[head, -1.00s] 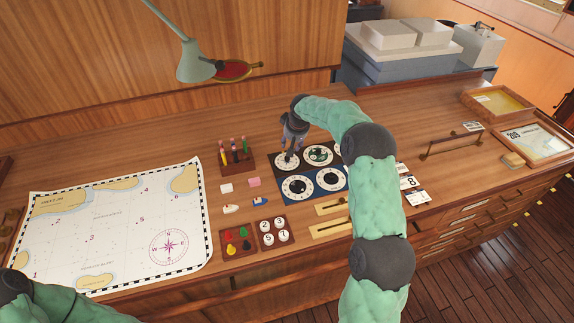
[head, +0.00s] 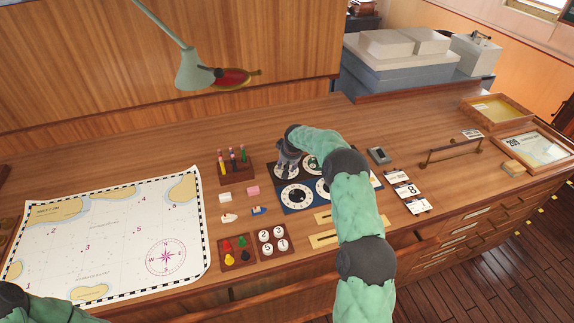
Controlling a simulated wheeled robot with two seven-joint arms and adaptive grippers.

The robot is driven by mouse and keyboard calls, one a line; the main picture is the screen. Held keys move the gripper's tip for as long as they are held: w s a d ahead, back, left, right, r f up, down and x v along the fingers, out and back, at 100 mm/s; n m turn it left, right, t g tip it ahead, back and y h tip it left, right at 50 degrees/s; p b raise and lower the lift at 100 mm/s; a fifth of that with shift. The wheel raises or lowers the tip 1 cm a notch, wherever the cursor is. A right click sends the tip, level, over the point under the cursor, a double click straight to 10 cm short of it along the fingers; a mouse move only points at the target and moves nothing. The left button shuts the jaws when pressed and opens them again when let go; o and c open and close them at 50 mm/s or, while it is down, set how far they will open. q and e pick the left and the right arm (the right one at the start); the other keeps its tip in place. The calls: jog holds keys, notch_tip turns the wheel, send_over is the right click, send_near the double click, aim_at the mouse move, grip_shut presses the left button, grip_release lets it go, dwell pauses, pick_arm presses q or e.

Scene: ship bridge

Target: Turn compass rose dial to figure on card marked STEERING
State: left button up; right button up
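A dark panel (head: 282,207) on the desk bears several round dials. The upper left dial (head: 278,173) is partly hidden under my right gripper (head: 283,173), which points down at it; whether the fingers touch its knob or are closed cannot be seen. Beside it, a dial with a green figure (head: 313,162) is partly covered by my arm. A lower left dial (head: 296,194) is white with a black centre. Number cards (head: 408,191) lie right of the panel; one shows an 8, and their small words are unreadable. My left gripper is out of view; only that arm shows at lower left.
A chart (head: 110,235) covers the left of the desk. A pen rack (head: 236,171), small blocks, boat pieces, a peg tray (head: 237,252) and a number-disc tray (head: 273,241) lie near the panel. A dark device (head: 378,155) and a rail (head: 452,152) are on the right.

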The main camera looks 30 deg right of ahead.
jog(key=shift+f, duration=0.15)
grip_shut()
jog(key=shift+d+n, duration=0.1)
jog(key=shift+n, duration=0.2)
